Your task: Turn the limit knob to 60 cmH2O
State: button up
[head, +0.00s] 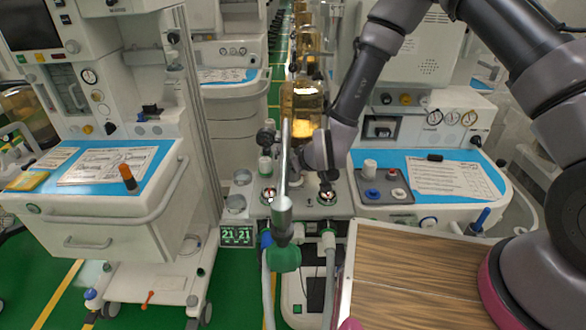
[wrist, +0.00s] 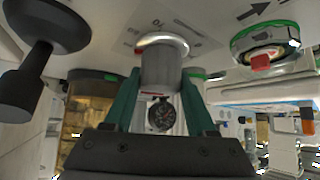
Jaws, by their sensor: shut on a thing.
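The limit knob (wrist: 164,66) is a short grey cylinder with a pale rounded collar in the wrist view. A small red mark shows beside the collar and another near the knob's end. The two green fingers of my gripper (wrist: 160,100) are shut on the knob, one on each side. In the head view my gripper (head: 308,162) is at the central machine's upper part, behind the upright metal rod (head: 284,165). The knob is not clear there.
A green-rimmed dial with a red part (wrist: 268,45) and a black knob-like part (wrist: 45,55) flank the held knob. A green display (head: 237,235) and hoses (head: 328,275) are lower down. A wooden surface (head: 412,270) lies at the right front. A cart with an orange-capped item (head: 128,177) stands left.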

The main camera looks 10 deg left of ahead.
jog(key=shift+m+t+h, duration=0.5)
jog(key=shift+m+h, duration=0.1)
jog(key=shift+m, duration=0.4)
jog(key=o, duration=1.4)
jog(key=shift+c, duration=0.2)
jog(key=shift+d, duration=0.1)
